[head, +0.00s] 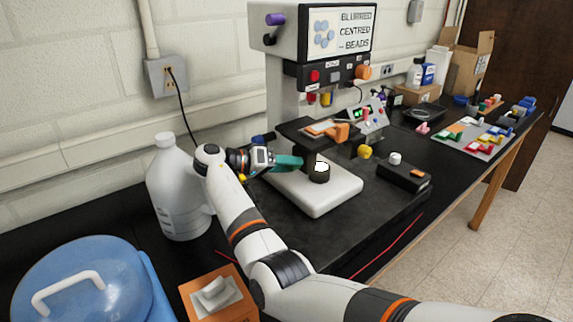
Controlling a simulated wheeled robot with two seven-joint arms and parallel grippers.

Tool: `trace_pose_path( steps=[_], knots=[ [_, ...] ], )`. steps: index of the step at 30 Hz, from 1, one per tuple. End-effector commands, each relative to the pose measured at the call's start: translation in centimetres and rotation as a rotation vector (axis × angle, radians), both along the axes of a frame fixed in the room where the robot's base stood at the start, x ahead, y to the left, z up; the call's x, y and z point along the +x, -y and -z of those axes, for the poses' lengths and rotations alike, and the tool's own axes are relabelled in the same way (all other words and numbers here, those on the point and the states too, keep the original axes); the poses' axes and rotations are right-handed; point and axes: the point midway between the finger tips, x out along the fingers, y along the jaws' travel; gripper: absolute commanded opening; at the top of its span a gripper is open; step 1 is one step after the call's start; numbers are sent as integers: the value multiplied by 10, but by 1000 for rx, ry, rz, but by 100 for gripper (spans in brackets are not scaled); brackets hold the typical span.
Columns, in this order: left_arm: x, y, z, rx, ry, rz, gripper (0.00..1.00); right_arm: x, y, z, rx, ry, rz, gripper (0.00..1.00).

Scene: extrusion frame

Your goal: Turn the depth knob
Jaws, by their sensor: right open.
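A white and grey bench machine (288,45) stands against the wall, with a sign reading "BLURRED CENTRED BEADS". It carries a purple knob (275,19) at upper left, an orange knob (362,72) at the right of its dark panel, and a yellow knob (365,151) lower down by the stage. I cannot read a label that marks the depth knob. My right gripper (290,163), with teal fingers, is open above the left part of the machine's pale base (335,192), below and left of the dark stage (305,131). My left gripper is out of view.
A white jug (178,190) stands close left of my right arm. A blue lidded tub (85,280) and an orange tissue box (218,296) are at the front. A black control box (404,176) sits right of the base. Coloured parts (480,135) lie farther right.

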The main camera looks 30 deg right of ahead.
Motion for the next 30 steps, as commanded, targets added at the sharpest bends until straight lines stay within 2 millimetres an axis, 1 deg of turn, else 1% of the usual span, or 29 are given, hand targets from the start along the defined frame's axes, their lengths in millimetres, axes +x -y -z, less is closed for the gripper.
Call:
trace_pose_path(
  steps=[5, 9, 12, 15, 19, 30],
  knots=[
    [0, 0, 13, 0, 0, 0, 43, 5, -21, -3, 0, 2, -3, 52],
    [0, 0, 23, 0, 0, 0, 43, 10, -44, -10, 0, 2, -2, 52],
    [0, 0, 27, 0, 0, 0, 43, 13, -57, -14, 0, 2, -2, 52],
    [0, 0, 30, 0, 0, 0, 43, 15, -65, -18, -1, 2, -2, 52],
    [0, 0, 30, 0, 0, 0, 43, 15, -69, -20, -2, 2, 0, 52],
    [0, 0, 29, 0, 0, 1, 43, 15, -68, -20, -1, 1, 0, 52]
  ],
)
